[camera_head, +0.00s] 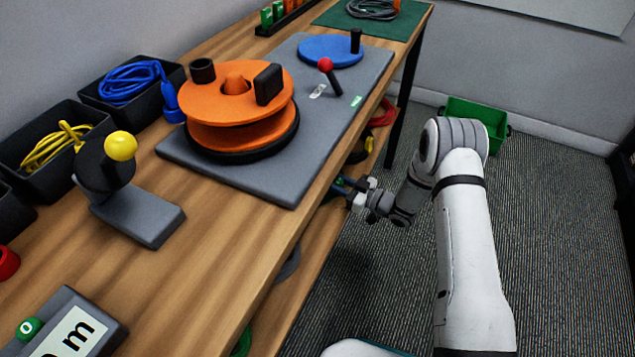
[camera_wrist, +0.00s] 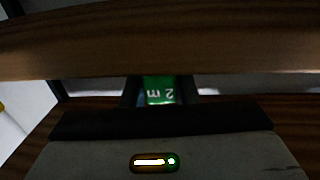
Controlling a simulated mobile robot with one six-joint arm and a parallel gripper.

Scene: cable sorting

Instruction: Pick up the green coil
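A green coil (camera_head: 243,342) shows only in part, low beside the front edge of the table at the bottom of the head view; the tabletop hides the rest. My gripper (camera_head: 342,186) is beside the table's front edge, below the tabletop and well beyond that coil. In the wrist view, a green tag (camera_wrist: 159,90) marked "2 m", upside down, sits between the dark fingers of my gripper (camera_wrist: 159,94). The tag nearly fills the gap. I cannot tell whether the fingers press on it or what it is attached to.
The wooden tabletop (camera_head: 215,275) carries an orange spool (camera_head: 235,95) on a grey board and black bins of blue and yellow cable. A red coil (camera_head: 384,112) lies below the tabletop. A green crate (camera_head: 478,113) stands on the floor. A wooden edge (camera_wrist: 160,40) crosses the wrist view.

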